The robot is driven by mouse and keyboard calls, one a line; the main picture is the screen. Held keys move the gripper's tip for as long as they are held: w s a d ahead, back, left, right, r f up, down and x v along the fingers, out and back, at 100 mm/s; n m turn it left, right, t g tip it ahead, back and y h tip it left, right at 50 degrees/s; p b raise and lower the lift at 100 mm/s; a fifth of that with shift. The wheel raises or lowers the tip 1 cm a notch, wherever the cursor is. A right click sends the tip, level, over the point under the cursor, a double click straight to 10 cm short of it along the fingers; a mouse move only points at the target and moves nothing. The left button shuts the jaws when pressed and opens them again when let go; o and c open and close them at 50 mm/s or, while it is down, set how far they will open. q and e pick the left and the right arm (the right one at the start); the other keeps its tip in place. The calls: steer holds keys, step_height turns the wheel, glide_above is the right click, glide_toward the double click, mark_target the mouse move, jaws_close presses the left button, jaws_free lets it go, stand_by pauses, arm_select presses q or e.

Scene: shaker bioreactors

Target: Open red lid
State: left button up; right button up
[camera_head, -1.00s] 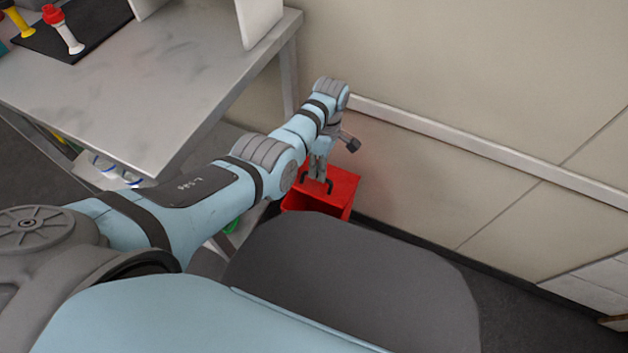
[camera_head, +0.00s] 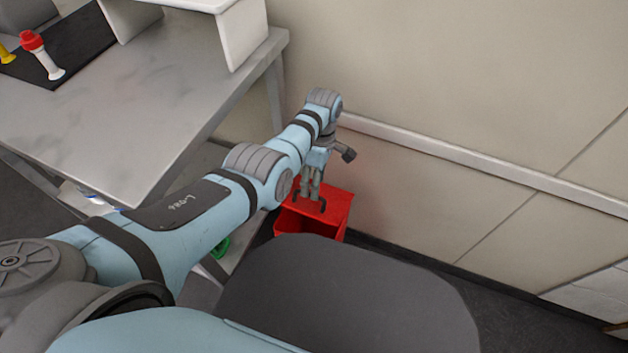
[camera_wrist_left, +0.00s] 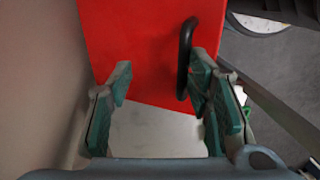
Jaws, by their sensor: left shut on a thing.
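A red bin (camera_head: 335,228) stands on the floor by the wall, with a red lid (camera_head: 336,203) on top. The lid has a black handle (camera_head: 322,206). In the left wrist view, the red lid (camera_wrist_left: 145,45) fills the upper middle and the black handle (camera_wrist_left: 186,50) stands against the right finger of my left gripper (camera_wrist_left: 162,88). The bin's lower part is hidden behind my own body. My right gripper is not in view.
A grey metal table (camera_head: 150,100) stands at the left, bearing a black mat (camera_head: 75,45) with a red-capped tube (camera_head: 42,55). A wall with a pale rail (camera_head: 450,162) runs close behind the bin. Floor shows at lower right.

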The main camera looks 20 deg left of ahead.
arm_select(q)
steer(key=shift+r, duration=0.3)
step_height(320, 180, up, 11)
steer(key=w, duration=0.2)
steer(key=shift+r, duration=0.2)
arm_select(e)
steer(key=shift+s+a, duration=0.1)
steer(key=shift+s, duration=0.15)
